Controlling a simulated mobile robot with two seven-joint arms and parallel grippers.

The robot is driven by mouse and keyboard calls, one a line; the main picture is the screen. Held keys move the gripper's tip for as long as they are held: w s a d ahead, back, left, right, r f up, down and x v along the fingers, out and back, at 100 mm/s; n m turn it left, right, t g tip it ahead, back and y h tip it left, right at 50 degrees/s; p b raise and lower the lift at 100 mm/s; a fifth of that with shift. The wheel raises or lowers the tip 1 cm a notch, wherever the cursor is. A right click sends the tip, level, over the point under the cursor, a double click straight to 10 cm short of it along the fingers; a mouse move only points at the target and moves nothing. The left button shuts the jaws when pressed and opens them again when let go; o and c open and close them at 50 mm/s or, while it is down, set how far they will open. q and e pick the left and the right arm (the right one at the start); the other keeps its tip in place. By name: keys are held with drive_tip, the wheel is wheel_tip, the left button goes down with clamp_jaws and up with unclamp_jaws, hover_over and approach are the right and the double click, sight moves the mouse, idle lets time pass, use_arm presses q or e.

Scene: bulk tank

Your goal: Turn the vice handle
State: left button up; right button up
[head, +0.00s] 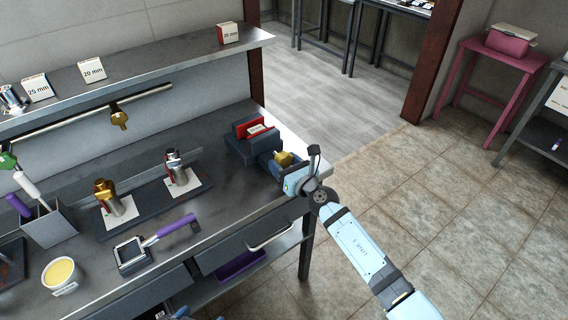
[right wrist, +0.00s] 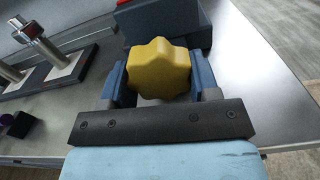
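The vice (head: 257,141) has red jaws and a dark blue body and stands near the right end of the workbench. Its handle is a yellow star-shaped knob (head: 284,158), which faces my right arm and shows large in the right wrist view (right wrist: 158,70). My right gripper (right wrist: 158,78) has one blue finger on each side of the knob. Both fingers appear to touch it, so the gripper looks shut on it. The fingers hide parts of the knob's sides. My left gripper is not in view; only a bit of light blue shows at the bottom edge of the head view.
Chrome and brass fittings stand on a dark board (head: 150,199) left of the vice. A purple-handled tool (head: 170,229), a yellow-filled cup (head: 61,274) and a grey holder (head: 48,226) lie further left. A shelf (head: 150,62) runs behind. The floor right of the bench is clear.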

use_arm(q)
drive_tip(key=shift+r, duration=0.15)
use_arm(e)
drive_tip(key=shift+m, duration=0.3)
drive_tip(key=shift+c, duration=0.3)
